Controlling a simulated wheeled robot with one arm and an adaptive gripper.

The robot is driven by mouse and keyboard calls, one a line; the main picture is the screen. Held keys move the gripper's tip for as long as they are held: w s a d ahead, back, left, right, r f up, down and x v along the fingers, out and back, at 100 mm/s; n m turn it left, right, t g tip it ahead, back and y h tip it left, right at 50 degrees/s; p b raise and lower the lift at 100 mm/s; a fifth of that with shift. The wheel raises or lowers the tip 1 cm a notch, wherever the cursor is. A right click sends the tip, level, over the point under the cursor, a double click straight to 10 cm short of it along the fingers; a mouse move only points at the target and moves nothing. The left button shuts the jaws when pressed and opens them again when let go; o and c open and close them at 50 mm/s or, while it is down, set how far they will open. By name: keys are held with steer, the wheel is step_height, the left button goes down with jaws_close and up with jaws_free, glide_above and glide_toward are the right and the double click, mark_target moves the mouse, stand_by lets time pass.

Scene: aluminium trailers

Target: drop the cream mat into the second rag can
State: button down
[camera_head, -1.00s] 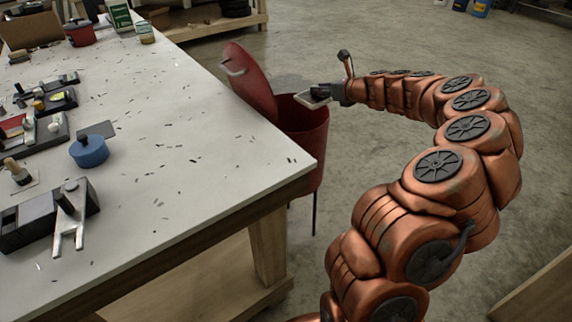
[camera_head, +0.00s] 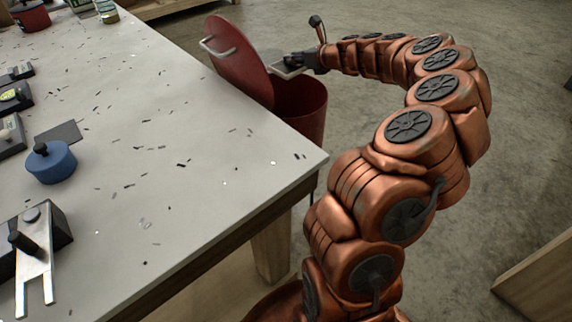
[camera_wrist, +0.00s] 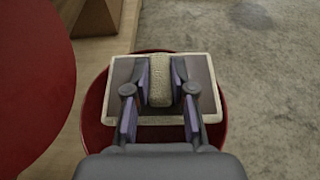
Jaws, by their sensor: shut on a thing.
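My gripper (camera_head: 297,62) is shut on the cream mat (camera_head: 288,71), a flat pale-edged piece held over an open red can (camera_head: 305,112). In the wrist view the fingers (camera_wrist: 160,82) pinch a woven cream part in the middle of the mat (camera_wrist: 160,65); the rest spreads as a grey rectangle with a pale rim. The red can (camera_wrist: 96,130) shows around and below it, its inside mostly hidden. The can's red lid (camera_head: 240,65) stands tilted up at the left and also fills the left of the wrist view (camera_wrist: 30,80).
A white worktable (camera_head: 150,140) with dark flecks stands left of the can, its corner close to it. On it are a blue round container (camera_head: 50,163), a metal forked tool (camera_head: 35,265) and a red pot (camera_head: 30,15). Concrete floor (camera_head: 400,20) is open beyond my arm.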

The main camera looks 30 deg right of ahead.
mark_target(299, 67)
steer(key=shift+f+b, duration=1.55)
steer(key=shift+f, duration=0.1)
steer(key=c, duration=0.9)
jaws_free()
steer(key=shift+s+r, duration=0.1)
steer(key=v, duration=1.1)
steer(key=shift+s, duration=0.4)
steer(key=shift+r, duration=0.1)
